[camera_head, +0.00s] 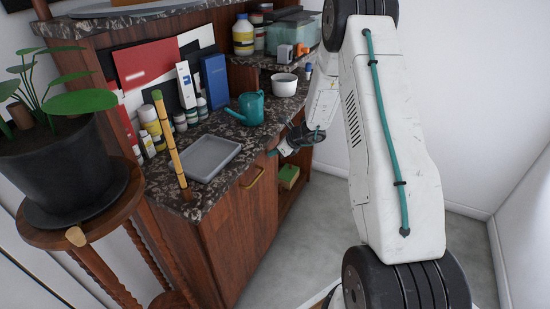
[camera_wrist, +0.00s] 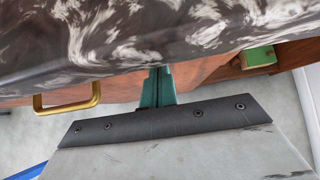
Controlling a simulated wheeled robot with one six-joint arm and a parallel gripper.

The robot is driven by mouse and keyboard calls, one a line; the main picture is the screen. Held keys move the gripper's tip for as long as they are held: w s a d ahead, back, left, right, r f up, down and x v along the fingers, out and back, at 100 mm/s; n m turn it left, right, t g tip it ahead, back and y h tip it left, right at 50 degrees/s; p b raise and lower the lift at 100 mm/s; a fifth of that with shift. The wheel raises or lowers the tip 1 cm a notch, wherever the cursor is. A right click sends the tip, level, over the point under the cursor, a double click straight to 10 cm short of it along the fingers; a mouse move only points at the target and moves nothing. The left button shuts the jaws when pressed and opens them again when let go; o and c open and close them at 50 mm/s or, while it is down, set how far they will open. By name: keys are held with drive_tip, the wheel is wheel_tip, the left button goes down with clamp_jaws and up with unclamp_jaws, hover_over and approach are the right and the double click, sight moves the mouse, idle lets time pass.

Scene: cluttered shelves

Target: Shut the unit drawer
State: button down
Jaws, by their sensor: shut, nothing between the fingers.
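The unit is a dark wooden cabinet (camera_head: 228,235) under a dark marbled top (camera_head: 215,185). Its front carries a brass handle (camera_head: 253,177), which also shows at the left in the wrist view (camera_wrist: 66,107). The drawer's outline is hard to make out, and I cannot tell how far it stands out. My gripper (camera_head: 272,153) is shut and empty, at the front just below the top's edge, right of the handle. In the wrist view its teal fingers (camera_wrist: 157,78) point at the wood under the top; I cannot tell whether they touch it.
On the top are a grey tray (camera_head: 213,158), a bamboo stick (camera_head: 171,147), a teal watering can (camera_head: 250,108), a white pot (camera_head: 284,85) and several bottles. A green box (camera_head: 289,176) sits in a lower opening. A potted plant (camera_head: 65,160) stands left. Floor right of the cabinet is clear.

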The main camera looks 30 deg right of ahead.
idle(0.3)
drive_tip(key=shift+s, duration=0.3)
drive_tip(key=s+d+f+v, duration=0.1)
drive_tip(key=v, duration=1.1)
drive_tip(key=shift+s+f, duration=0.15)
drive_tip(key=shift+s, duration=0.05)
drive_tip(key=shift+d, duration=0.15)
